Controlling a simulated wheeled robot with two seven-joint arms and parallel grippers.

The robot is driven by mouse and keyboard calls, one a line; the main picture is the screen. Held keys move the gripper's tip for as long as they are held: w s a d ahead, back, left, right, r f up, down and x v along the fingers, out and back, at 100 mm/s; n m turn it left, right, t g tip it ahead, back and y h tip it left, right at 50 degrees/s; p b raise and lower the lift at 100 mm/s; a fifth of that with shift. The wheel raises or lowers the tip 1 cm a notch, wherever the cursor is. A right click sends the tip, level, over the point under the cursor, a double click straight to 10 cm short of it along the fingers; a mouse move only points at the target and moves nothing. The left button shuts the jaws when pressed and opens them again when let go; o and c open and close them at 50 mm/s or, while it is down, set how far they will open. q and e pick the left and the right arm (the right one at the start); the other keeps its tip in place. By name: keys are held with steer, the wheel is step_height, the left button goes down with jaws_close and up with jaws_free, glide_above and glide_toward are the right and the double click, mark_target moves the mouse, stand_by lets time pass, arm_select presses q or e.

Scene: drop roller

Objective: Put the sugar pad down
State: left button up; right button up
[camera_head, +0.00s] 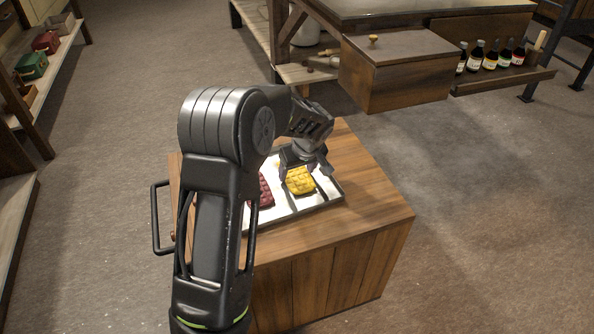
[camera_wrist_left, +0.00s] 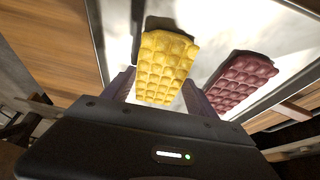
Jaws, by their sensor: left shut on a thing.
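A yellow bumpy sugar pad (camera_head: 299,181) is at the white tray (camera_head: 290,209), and it shows large in the left wrist view (camera_wrist_left: 165,68). My left gripper (camera_head: 306,168) is shut on the yellow pad, with a finger on each side of it in the left wrist view (camera_wrist_left: 158,95). I cannot tell whether the pad touches the tray or hangs just above it. A dark red pad (camera_head: 265,190) of similar shape lies on the tray to its left, partly hidden by my arm. It also shows at the right of the wrist view (camera_wrist_left: 240,80). My right gripper is not in view.
The tray lies on a wooden cabinet (camera_head: 375,210) with a black side handle (camera_head: 155,218). A wooden box (camera_head: 400,75) and a rack of bottles (camera_head: 490,58) stand behind. Shelves (camera_head: 50,60) are at left. Open floor lies at right.

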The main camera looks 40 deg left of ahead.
arm_select(q)
steer(key=shift+f, duration=0.1)
steer(key=o, duration=1.6)
steer(key=shift+r, duration=0.4)
steer(key=p+v, duration=0.1)
steer(key=v, duration=1)
steer(key=shift+s+d+r+p, duration=0.15)
steer(key=shift+r+p, duration=0.05)
steer(key=shift+p, duration=0.1)
